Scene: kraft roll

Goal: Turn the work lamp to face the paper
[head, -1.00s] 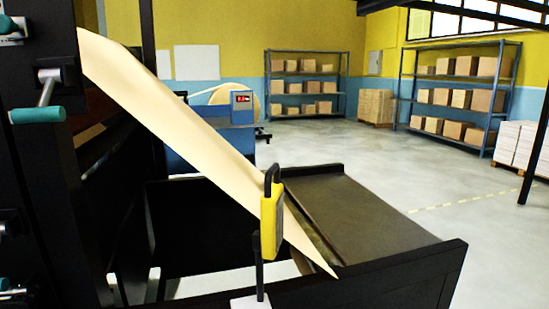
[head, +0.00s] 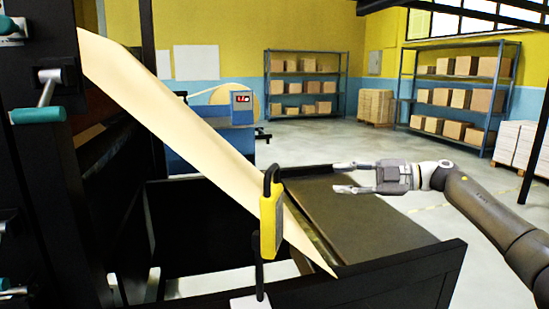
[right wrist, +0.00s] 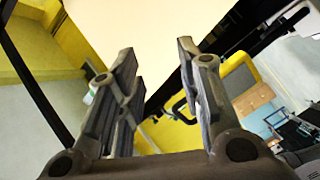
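The yellow work lamp (head: 268,228) with a black handle stands upright on a dark post at the front rail in the head view. It is seen nearly edge-on, beside the hanging cream paper (head: 175,110). My right gripper (head: 340,177) is open and empty, to the right of the lamp and apart from it, fingers pointing left. In the right wrist view the lamp (right wrist: 243,82) is beyond the right finger, its black handle showing between the fingers, and the paper (right wrist: 150,30) fills the top. My left gripper is not in view.
A dark machine frame (head: 45,190) with teal-gripped levers fills the left. A dark flat bed (head: 375,225) lies below my right gripper, with a black front rail (head: 400,280). A blue machine (head: 215,140) and box shelves (head: 460,95) stand farther back.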

